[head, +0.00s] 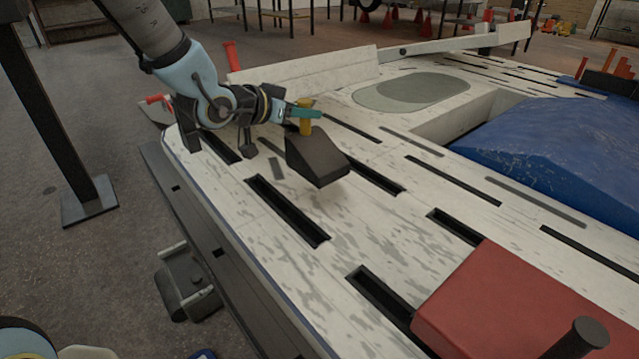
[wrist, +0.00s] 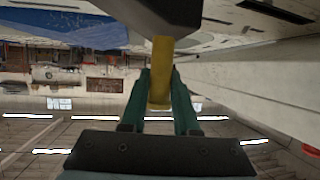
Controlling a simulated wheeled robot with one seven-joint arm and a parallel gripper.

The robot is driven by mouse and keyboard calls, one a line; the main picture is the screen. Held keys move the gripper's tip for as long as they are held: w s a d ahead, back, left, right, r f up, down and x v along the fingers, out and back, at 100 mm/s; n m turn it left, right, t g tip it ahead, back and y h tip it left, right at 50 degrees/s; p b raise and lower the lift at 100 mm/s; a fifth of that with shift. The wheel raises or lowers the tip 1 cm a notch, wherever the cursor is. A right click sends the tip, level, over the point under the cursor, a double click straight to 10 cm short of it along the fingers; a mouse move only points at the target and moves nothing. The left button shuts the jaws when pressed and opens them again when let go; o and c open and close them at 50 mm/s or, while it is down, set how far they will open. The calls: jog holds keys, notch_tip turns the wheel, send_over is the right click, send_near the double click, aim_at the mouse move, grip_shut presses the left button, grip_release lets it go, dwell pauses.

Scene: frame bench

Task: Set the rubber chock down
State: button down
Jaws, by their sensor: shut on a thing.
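The rubber chock (head: 316,158) is a dark wedge with a yellow handle (head: 305,120) on top. My gripper (head: 306,112) is shut on the yellow handle, with the wedge hanging below the fingers. In the wrist view the green fingers (wrist: 159,100) close on both sides of the handle, and the dark chock (wrist: 165,14) fills the top edge. The chock is over the pale, worn slotted bench deck (head: 320,263). A shadowed slot lies beside it; I cannot tell whether its underside touches the deck.
A red block (head: 520,305) with a dark knob stands at the front right. A blue tarp-like cover (head: 560,150) lies at the right. A raised rail (head: 305,77) runs behind the gripper. Long slots cut the deck; bare deck lies between them.

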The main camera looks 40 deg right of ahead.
aim_at(307, 150)
jog(key=shift+w+d+r, duration=0.1)
jog(key=shift+w+d, duration=0.2)
jog(key=shift+d, duration=0.05)
jog(key=shift+w+d+f, duration=0.15)
jog(key=shift+f, duration=0.1)
notch_tip(307, 150, down, 10)
jog(key=b, duration=0.4)
jog(key=shift+r, duration=0.25)
jog(key=shift+f, duration=0.2)
jog(key=c, duration=0.7)
grip_release()
jog(key=shift+o, duration=0.2)
